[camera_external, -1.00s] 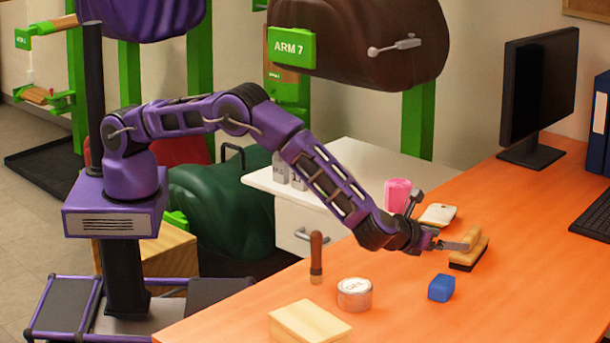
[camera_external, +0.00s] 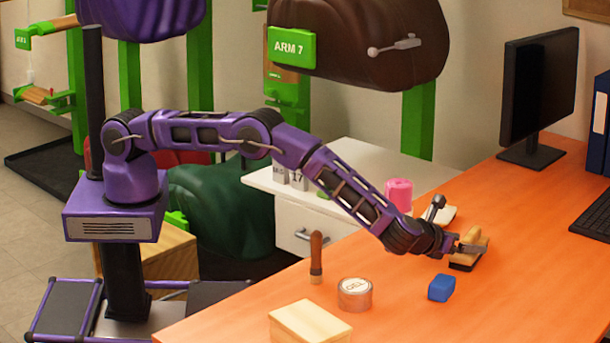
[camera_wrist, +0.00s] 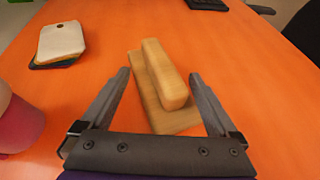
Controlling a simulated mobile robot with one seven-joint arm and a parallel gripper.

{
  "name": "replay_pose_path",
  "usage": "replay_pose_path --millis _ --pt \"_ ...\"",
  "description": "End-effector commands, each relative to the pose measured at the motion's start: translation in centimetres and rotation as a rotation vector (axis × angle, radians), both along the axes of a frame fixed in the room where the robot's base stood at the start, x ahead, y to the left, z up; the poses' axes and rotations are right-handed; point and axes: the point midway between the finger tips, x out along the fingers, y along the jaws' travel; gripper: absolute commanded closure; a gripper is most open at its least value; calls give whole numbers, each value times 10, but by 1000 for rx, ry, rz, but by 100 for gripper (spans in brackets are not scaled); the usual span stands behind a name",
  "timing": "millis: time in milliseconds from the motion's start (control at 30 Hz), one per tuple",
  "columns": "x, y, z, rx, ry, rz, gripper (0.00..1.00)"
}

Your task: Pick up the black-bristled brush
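The black-bristled brush (camera_external: 468,256) lies on the orange desk, bristles down, with a wooden back and a raised wooden handle. In the wrist view the brush (camera_wrist: 163,85) shows from above, its tan handle running lengthwise between my fingers; the bristles are hidden there. My gripper (camera_external: 470,247) is at the brush in the external view. In the wrist view my gripper (camera_wrist: 160,85) is open, with one finger on each side of the brush. A gap shows on the left, and the right finger is close to the wood. I cannot tell whether it touches.
On the desk (camera_external: 400,310) are a blue block (camera_external: 441,288), a tin (camera_external: 355,294), a wooden-handled tool (camera_external: 316,258) and a pale wooden block (camera_external: 310,322). A pink cup (camera_external: 398,195) and a pale tagged stack (camera_wrist: 61,42) are left of the brush. A monitor (camera_external: 540,95) stands behind.

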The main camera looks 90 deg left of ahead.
Motion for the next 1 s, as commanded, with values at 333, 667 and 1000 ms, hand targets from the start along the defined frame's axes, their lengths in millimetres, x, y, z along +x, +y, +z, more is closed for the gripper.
replay_pose_path --millis 333,667,1000 --pt "0 0 0 0 0 1 70" --pt "0 0 2 0 0 0 81" --pt "0 -1 63 0 -3 -1 94"
